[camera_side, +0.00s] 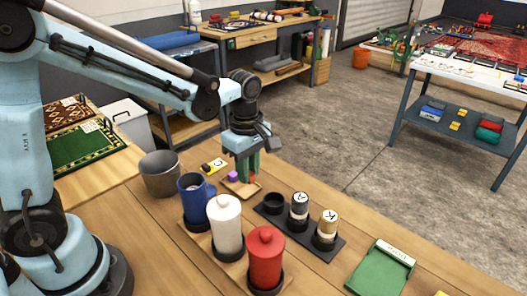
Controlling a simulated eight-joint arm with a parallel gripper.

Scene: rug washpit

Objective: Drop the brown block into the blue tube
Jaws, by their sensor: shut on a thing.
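My gripper (248,176) points down, low over a small wooden tray (243,191), with its green fingers shut. A small reddish-brown block (253,179) shows at the fingertips, mostly covered by them. I take it for the brown block; whether it touches the tray I cannot tell. A purple block (232,176) sits just left of the fingers. The blue tube (196,204) stands upright with an open top, left of and nearer than my gripper. It is in a row with a white canister (226,228) and a red canister (266,261), both lidded.
A grey pot (160,176) stands left of the blue tube. A yellow piece marked C (212,165) lies behind it. A dark rack (272,223) with two lettered jars (299,210) is to the right.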

